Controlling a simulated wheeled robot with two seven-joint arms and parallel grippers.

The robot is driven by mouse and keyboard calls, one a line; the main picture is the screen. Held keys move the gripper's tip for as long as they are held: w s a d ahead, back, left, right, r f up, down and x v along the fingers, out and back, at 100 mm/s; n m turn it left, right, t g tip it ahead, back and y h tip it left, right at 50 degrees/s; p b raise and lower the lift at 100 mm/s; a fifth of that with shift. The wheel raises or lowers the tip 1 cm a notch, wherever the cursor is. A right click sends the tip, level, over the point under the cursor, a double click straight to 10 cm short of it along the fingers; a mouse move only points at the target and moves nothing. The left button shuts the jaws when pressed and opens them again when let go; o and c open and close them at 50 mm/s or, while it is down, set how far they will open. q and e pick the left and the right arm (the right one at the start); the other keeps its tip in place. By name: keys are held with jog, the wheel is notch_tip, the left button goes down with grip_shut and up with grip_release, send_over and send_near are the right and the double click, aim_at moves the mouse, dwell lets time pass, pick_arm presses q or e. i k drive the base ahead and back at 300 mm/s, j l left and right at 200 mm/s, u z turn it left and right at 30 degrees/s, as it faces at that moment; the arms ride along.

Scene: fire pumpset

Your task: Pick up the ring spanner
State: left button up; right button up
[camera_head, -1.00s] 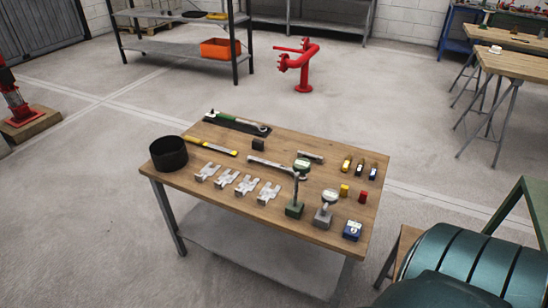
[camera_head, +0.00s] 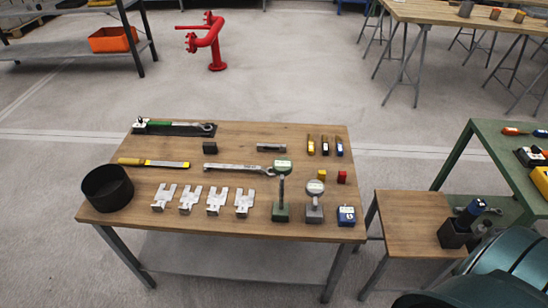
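A long silver spanner (camera_head: 232,167) lies flat on the wooden top of the near table (camera_head: 140,210), near its middle. Its shaft runs left to right. Its right end is partly hidden behind a dial gauge on a stand (camera_head: 281,196). A second long tool with a green section (camera_head: 160,123) lies on a black mat at the table's back left edge. Neither of my grippers shows in the head view.
A black round bowl (camera_head: 107,188), a yellow-handled file (camera_head: 153,162) and several silver slotted plates (camera_head: 189,199) lie around the spanner. A second gauge (camera_head: 314,201) and a blue box (camera_head: 347,215) stand front right. A small stool-like table (camera_head: 400,215) adjoins on the right.

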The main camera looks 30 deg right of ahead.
aim_at(207, 166)
jog(key=i+j+z, duration=0.2)
jog(key=j+z, duration=0.15)
jog(key=z, duration=0.15)
jog(key=i+j+z, duration=0.15)
jog(key=j+z, duration=0.35)
jog(key=i+j+z, duration=0.1)
jog(key=j+z, duration=0.2)
jog(key=z, duration=0.15)
jog(key=j+z, duration=0.35)
jog(key=j, duration=0.35)
